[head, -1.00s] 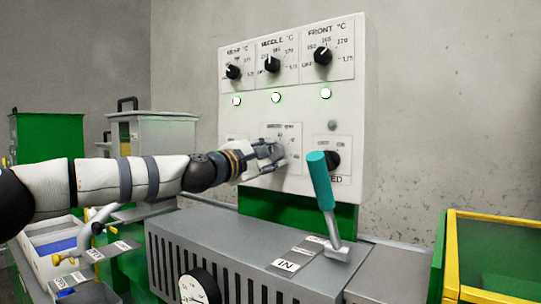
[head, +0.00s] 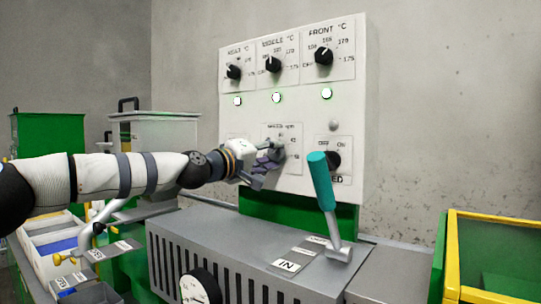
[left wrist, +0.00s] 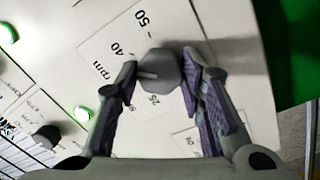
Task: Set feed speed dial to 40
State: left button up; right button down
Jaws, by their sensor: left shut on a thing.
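The feed speed dial is a dark grey knob (left wrist: 159,70) on a white label plate (left wrist: 112,50) with "rpm", 25, 40 and 50 around it in the left wrist view. A pale pointer line on the knob points left in that view, to a spot between the 25 and the 40. My left gripper (left wrist: 160,82) is shut on the knob, one finger on each side. In the head view my left gripper (head: 272,160) is at the panel and hides most of the dial. My right gripper is not in view.
The white control panel (head: 240,122) has three temperature knobs above, with lit lamps below them. An OFF/ON switch (head: 333,160) sits to the right. A teal-handled lever (head: 322,185) stands close in front of it. A grey machine housing (head: 220,235) lies below.

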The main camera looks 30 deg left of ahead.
pick_arm(q)
jog(key=shift+m, duration=0.9)
jog(key=o, duration=1.1)
jog(key=shift+o, duration=0.2)
jog(key=r, duration=1)
jog(key=shift+s+d, duration=0.15)
jog(key=shift+d, duration=0.05)
jog(key=shift+r, duration=0.15)
jog(key=shift+a, duration=0.2)
